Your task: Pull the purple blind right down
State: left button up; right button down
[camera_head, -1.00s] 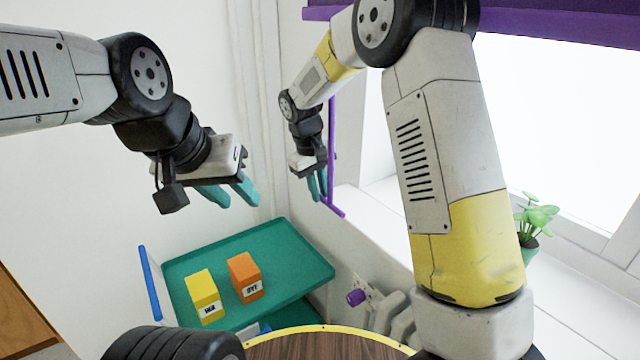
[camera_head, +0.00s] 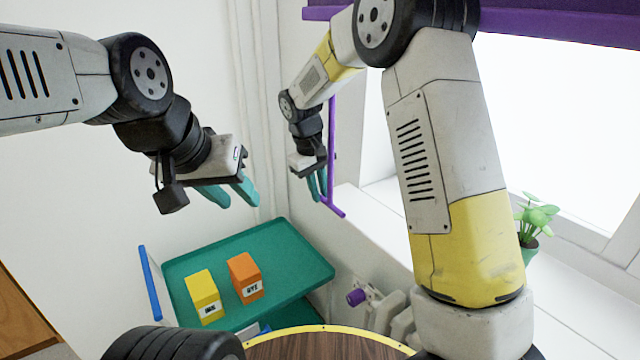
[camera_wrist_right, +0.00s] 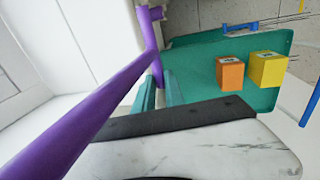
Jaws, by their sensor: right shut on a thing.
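The purple blind (camera_head: 560,25) shows at the top right, above the bright window. A thin purple rod (camera_head: 333,135) hangs at the window's left side, with a purple crossbar (camera_head: 335,208) at its lower end. My right gripper (camera_head: 318,194) is at that end with its teal fingers close together, shut on the purple handle. My left gripper (camera_head: 232,198) is open and empty, in front of the white wall.
A teal tray shelf (camera_head: 300,260) below carries a yellow box (camera_head: 204,297) and an orange box (camera_head: 245,278). A potted plant (camera_head: 537,220) stands on the white windowsill (camera_head: 375,232). A radiator valve with a purple knob (camera_head: 356,297) is below the sill. A round wooden table (camera_head: 320,347) is in front.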

notch_tip(320, 180, down, 14)
jog(key=shift+f, duration=0.2)
dwell(0.4)
jog(key=c, duration=1.4)
grip_release()
notch_tip(320, 180, up, 8)
jog(key=a, duration=0.1)
jog(key=shift+s+a+f, duration=0.15)
jog(key=shift+s+f, duration=0.05)
jog(key=shift+s, duration=0.25)
